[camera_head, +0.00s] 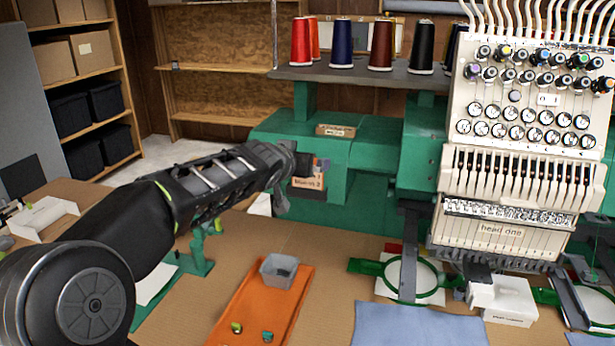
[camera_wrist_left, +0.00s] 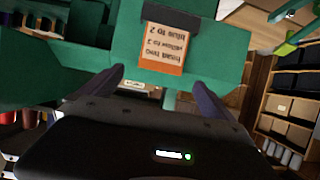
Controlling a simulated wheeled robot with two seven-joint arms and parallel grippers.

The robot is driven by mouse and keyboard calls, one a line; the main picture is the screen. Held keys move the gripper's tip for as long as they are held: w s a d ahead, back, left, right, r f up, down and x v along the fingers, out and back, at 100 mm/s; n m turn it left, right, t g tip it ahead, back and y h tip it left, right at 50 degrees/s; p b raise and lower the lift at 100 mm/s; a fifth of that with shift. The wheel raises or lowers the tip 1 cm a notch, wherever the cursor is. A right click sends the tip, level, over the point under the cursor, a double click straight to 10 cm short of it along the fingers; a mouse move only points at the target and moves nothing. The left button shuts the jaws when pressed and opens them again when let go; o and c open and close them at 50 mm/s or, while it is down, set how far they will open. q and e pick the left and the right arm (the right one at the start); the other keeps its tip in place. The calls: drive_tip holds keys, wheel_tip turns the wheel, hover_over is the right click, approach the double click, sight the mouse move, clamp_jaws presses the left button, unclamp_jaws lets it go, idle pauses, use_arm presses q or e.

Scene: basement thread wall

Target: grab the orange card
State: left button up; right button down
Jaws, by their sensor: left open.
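The orange card (camera_wrist_left: 165,48) shows in the left wrist view with upside-down dark print on a pale face and an orange edge. It is against the green machine body, with a dark piece at its top in that view. In the head view the card (camera_head: 310,183) is partly hidden behind my left gripper (camera_head: 290,180). In the wrist view my left gripper (camera_wrist_left: 158,84) is open, its two fingers apart and the card ahead of the gap, not between them. My right gripper is not in view.
The green embroidery machine (camera_head: 360,158) carries thread cones (camera_head: 341,45) on a shelf and a white needle head (camera_head: 510,150). Below are an orange tray (camera_head: 248,308) with a grey bin (camera_head: 279,270), green hoops (camera_head: 420,280) and blue cloth (camera_head: 415,325) on the table. Shelves (camera_head: 90,75) stand at left.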

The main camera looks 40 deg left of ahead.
use_arm(q)
drive_tip(key=p+x, duration=0.1)
drive_tip(key=x, duration=0.4)
drive_tip(key=shift+w+a+r+p, duration=0.1)
drive_tip(key=shift+w+p, duration=0.05)
drive_tip(key=shift+p, duration=0.15)
drive_tip(key=shift+c, duration=0.6)
drive_tip(key=c, duration=1.8)
drive_tip(key=shift+r, duration=0.15)
